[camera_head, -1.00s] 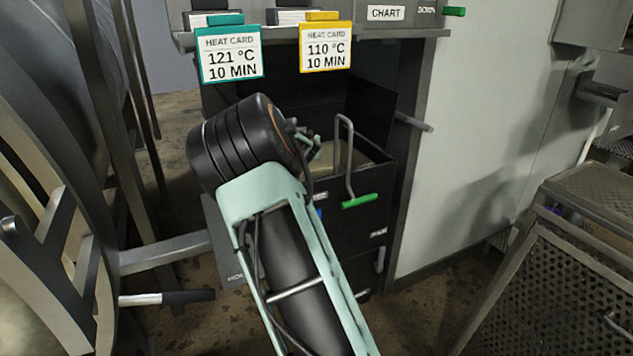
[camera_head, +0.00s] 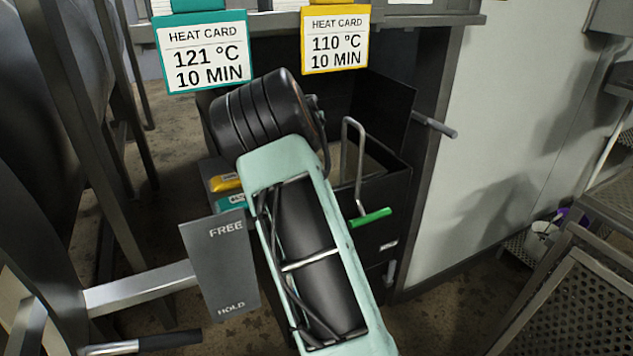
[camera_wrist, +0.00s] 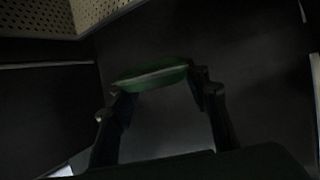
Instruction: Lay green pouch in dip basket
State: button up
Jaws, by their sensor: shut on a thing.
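In the wrist view the green pouch (camera_wrist: 138,78) lies crosswise between the two fingers of my gripper (camera_wrist: 155,82), which is shut on it. The pouch is held over a dark interior. A perforated pale surface (camera_wrist: 55,14) at the top left may be part of the dip basket; I cannot tell for sure. In the head view a bent metal rod with a green grip (camera_head: 371,217) rises at an open dark bin (camera_head: 375,240), just right of my wrist. My gripper and the pouch are hidden behind my arm there.
Two heat cards, teal-framed (camera_head: 205,55) and yellow-framed (camera_head: 335,40), hang from the shelf above. A FREE/HOLD plate (camera_head: 222,265) stands left of my arm. Yellow (camera_head: 225,182) and teal (camera_head: 232,201) items sit behind my arm. A perforated cart (camera_head: 590,310) is at the right.

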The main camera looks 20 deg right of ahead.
notch_tip(320, 180, down, 10)
jog(key=b, duration=0.4)
jog(key=shift+r, duration=0.25)
jog(key=shift+f+b, duration=0.35)
jog(key=shift+f, duration=0.1)
jog(key=o, duration=1.2)
